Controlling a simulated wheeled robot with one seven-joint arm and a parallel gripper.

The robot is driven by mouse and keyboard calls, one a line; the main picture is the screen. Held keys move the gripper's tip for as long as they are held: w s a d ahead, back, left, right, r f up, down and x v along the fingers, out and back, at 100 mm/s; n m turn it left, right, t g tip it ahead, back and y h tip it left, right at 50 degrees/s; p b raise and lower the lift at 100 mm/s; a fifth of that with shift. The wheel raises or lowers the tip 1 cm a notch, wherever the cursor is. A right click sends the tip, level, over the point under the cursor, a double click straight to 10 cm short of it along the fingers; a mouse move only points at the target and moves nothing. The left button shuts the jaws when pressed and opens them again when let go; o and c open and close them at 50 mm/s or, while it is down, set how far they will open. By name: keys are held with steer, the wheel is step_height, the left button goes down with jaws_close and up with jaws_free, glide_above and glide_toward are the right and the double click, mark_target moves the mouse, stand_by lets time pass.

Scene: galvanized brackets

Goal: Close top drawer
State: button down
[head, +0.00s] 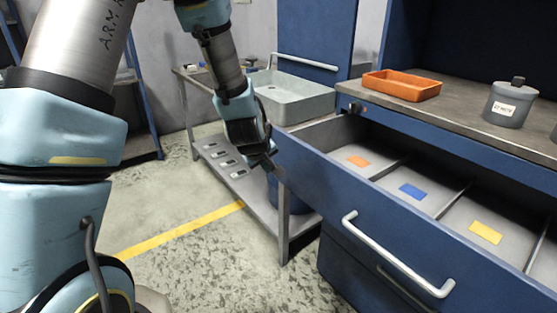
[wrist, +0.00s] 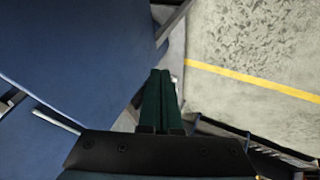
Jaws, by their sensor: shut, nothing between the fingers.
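The blue top drawer (head: 330,190) is pulled out from the workbench, its inside showing in the head view. It has grey compartments with orange, blue and yellow labels. A pale bar handle (head: 395,255) runs across its front. My gripper (head: 268,163) is at the far left corner of the drawer front, with its fingers together and empty. I cannot tell whether it touches the drawer. In the wrist view, the shut dark fingers (wrist: 161,75) point between a blue panel (wrist: 80,55) on the left and the floor on the right.
An orange tray (head: 402,86) and a grey lidded pot (head: 510,105) stand on the workbench top (head: 455,105). A grey sink basin (head: 285,98) and a metal stand with a low shelf (head: 235,180) are left of the drawer. Floor with a yellow line (head: 180,230) is clear.

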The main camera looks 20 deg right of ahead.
mark_target(279, 162)
steer(key=shift+w+d+r+p, duration=0.15)
steer(key=shift+d+p, duration=0.1)
steer(key=shift+d, duration=0.7)
steer(key=shift+w+d+p, duration=0.1)
steer(key=shift+d+p, duration=0.15)
steer(key=shift+d, duration=0.65)
